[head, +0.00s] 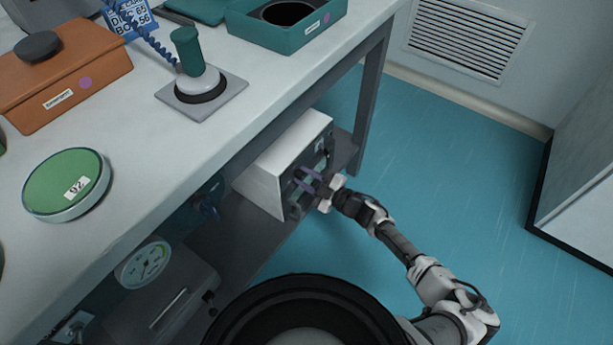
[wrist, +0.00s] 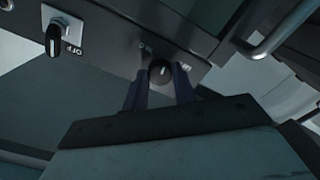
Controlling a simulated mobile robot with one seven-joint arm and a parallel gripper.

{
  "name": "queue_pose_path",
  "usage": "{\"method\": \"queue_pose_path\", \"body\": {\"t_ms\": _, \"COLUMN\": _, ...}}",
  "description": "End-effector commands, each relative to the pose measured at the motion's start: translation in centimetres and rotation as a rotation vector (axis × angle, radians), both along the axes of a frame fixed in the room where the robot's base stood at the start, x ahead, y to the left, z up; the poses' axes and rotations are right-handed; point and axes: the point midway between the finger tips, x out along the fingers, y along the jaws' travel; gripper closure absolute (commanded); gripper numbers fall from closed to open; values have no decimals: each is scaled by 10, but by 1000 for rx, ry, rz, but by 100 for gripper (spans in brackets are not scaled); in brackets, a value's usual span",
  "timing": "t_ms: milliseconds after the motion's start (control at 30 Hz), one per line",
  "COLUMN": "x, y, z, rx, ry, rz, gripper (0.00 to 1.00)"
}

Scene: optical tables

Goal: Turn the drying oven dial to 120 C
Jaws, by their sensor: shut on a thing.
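The drying oven (head: 287,152) is a white box with a dark front panel, on the shelf under the table. In the wrist view its dark panel (wrist: 110,45) runs across the top. The dial (wrist: 160,71) is a small round black knob with a pale pointer mark, on the panel between my fingers. My gripper (wrist: 158,80) is shut on the dial, one finger on each side. In the head view my gripper (head: 308,180) is at the oven's front, and the dial is hidden there. Labels beside the dial are too small and tilted to read.
A second black knob (wrist: 54,40) sits on a white plate marked OFF, left of the dial. A metal handle (wrist: 268,40) is at the upper right. The table edge overhangs the oven. A gauge (head: 143,263) hangs nearer. The blue floor (head: 450,160) to the right is clear.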

Motion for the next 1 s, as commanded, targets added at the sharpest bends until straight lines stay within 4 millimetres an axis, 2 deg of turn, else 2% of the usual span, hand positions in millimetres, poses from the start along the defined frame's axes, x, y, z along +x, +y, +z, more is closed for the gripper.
{"method": "queue_pose_path", "body": {"t_ms": 1000, "x": 0, "y": -1, "z": 0, "rx": 551, "ry": 760, "rz": 0, "gripper": 96}}
